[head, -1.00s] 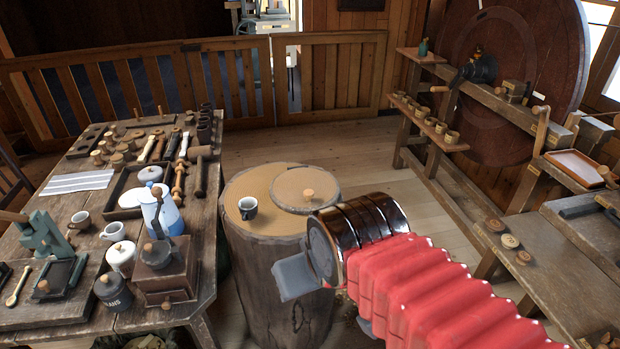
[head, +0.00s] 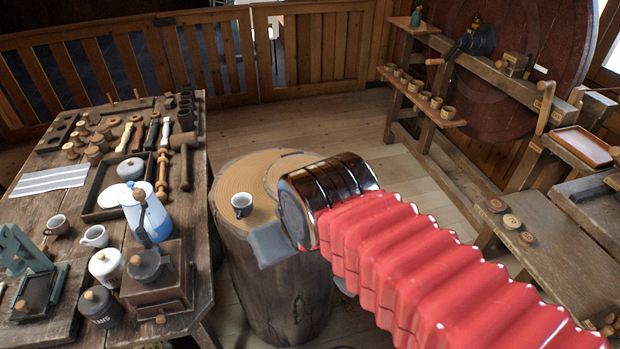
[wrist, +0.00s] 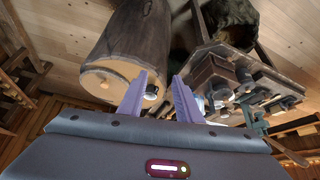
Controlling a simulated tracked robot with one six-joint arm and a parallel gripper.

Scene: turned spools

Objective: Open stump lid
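The stump (head: 270,285) stands upright on the floor in the middle of the head view. Its round wooden lid (head: 284,167) lies on the right part of the top, mostly hidden behind my arm. In the wrist view, upside down, the stump (wrist: 133,38) is at upper left and the lid (wrist: 99,90) shows its small knob.
A crowded wooden table (head: 30,220) stands at left with a blue-white pot (head: 150,213), canisters and tools. A workbench (head: 560,250) and a rack of small cups (head: 420,95) are at right. Bare floor (head: 350,140) lies behind the stump.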

